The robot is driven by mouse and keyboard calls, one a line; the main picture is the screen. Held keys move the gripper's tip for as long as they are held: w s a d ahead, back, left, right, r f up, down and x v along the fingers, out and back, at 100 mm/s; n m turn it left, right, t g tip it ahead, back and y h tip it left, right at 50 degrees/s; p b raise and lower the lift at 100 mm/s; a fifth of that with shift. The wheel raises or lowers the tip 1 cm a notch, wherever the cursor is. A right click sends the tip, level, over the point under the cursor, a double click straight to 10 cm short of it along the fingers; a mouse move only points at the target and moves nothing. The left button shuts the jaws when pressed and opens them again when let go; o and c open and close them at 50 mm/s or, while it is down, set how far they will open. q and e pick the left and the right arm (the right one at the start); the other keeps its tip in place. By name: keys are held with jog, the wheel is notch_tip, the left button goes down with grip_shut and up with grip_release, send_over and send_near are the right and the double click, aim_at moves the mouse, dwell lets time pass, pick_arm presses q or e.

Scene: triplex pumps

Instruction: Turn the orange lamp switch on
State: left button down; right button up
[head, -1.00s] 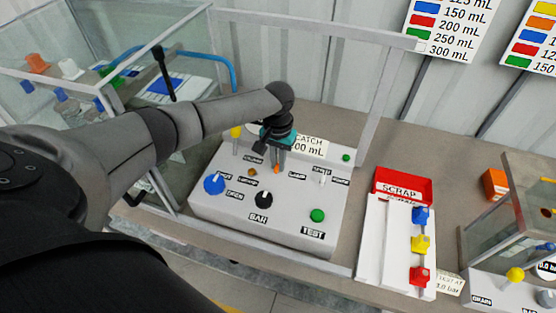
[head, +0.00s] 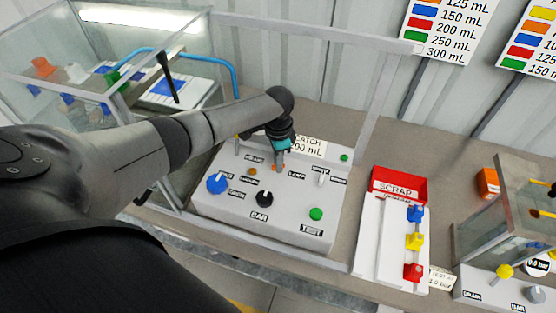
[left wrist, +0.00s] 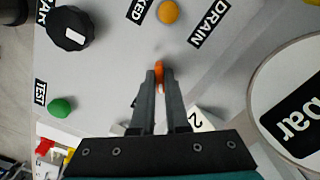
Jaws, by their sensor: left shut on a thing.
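The orange lamp switch (head: 279,168) is a small orange lever on the top of the grey control panel (head: 285,225), beside the LAMP label (head: 297,175). In the left wrist view the orange switch (left wrist: 159,70) shows between my fingertips. My left gripper (head: 280,161) points down at the panel and is shut on this switch; its fingers hide part of it, and its exact tilt is hard to tell. My right gripper is not in view.
On the panel are a blue knob (head: 217,183), a black BAR knob (head: 264,199), a green TEST button (head: 316,214), an amber lamp (left wrist: 168,12) and a white lever (head: 321,176). A red scrap tray (head: 400,184) stands to the right. Glass walls enclose the left side.

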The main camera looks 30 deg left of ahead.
pick_arm(q)
jog(key=shift+m, duration=0.7)
jog(key=c, duration=0.9)
grip_release()
jog(key=shift+r, duration=0.1)
notch_tip(320, 180, up, 15)
jog(key=shift+r+p, duration=0.1)
jog(key=shift+p, duration=0.45)
